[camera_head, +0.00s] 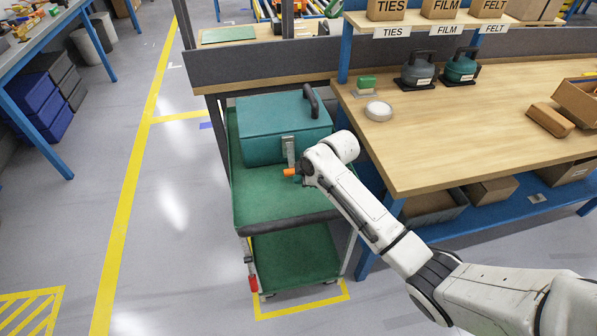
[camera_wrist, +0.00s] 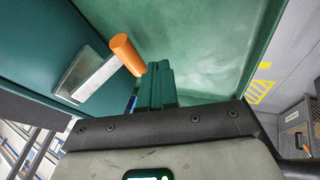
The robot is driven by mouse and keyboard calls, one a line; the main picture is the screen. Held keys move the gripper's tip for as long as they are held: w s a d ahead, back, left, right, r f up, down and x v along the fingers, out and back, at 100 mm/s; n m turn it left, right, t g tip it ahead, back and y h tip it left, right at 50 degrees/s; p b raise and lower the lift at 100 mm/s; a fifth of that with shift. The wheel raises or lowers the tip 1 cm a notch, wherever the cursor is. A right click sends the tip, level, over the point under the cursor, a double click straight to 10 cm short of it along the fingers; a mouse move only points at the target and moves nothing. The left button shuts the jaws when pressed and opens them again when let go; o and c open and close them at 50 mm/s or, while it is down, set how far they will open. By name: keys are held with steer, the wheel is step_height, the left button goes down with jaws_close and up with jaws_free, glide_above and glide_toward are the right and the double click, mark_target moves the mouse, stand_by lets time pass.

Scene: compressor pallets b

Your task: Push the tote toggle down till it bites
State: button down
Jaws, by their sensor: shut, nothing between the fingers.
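The teal tote (camera_head: 262,145) with a dark top handle stands on a green cart. Its toggle is a metal lever (camera_head: 288,149) on the front face with an orange grip (camera_head: 291,171) at its end. In the wrist view the orange grip (camera_wrist: 126,54) stands out from the tote wall, above the metal plate (camera_wrist: 88,76). My gripper (camera_wrist: 158,68) has its teal fingers shut and empty, just right of the orange grip. Whether they touch it is unclear. In the head view the wrist largely hides my fingers.
The tote sits on the upper shelf of the green cart (camera_head: 285,208), beside a wooden bench (camera_head: 440,140). The bench holds a white roll (camera_head: 378,111) and two lidded canisters. Clear floor with yellow lines lies to the left.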

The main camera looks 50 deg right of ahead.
mark_target(292, 159)
steer(key=shift+w+d+f, duration=0.2)
steer(key=shift+w+d, duration=0.2)
steer(key=shift+w, duration=0.15)
steer(key=shift+w+d+f, duration=0.2)
steer(key=shift+w+d, duration=0.15)
steer(key=shift+w, duration=0.2)
steer(key=shift+f, duration=0.1)
steer(key=shift+w+f+t+b, duration=0.1)
steer(key=shift+f+t+b, duration=0.3)
steer(key=shift+f+b, duration=0.4)
steer(key=shift+w+f+t+h+b, duration=0.15)
steer(key=shift+f+t+h+b, duration=0.2)
steer(key=shift+b, duration=0.45)
steer(key=shift+w+d+f+n+t+h+b, duration=0.25)
steer(key=shift+d+n+t+h+b, duration=0.15)
steer(key=shift+b, duration=0.5)
steer(key=shift+w+d+f+b, duration=0.15)
steer(key=shift+w+d+b, duration=0.05)
steer(key=shift+w+b, duration=0.15)
